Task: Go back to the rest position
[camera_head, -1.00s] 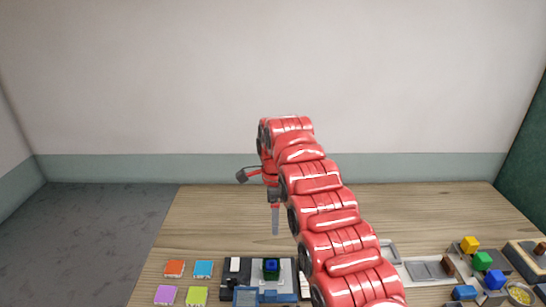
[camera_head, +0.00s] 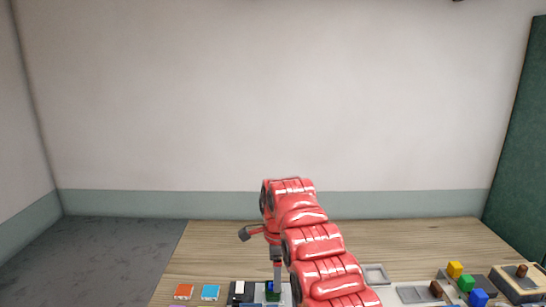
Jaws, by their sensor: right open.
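My right arm is the red one that rises from the bottom of the head view. Its gripper (camera_head: 277,273) hangs down from the arm's far end, over the middle of the table. The gripper is seen edge-on and is open, with nothing visible held in it. A dark block with blue and green (camera_head: 272,291) is directly below or behind the fingers in the picture; I cannot tell whether they touch. My left gripper is not in view.
The wooden table (camera_head: 215,257) has orange (camera_head: 183,292) and light blue (camera_head: 210,292) pieces at left. The table's back is clear.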

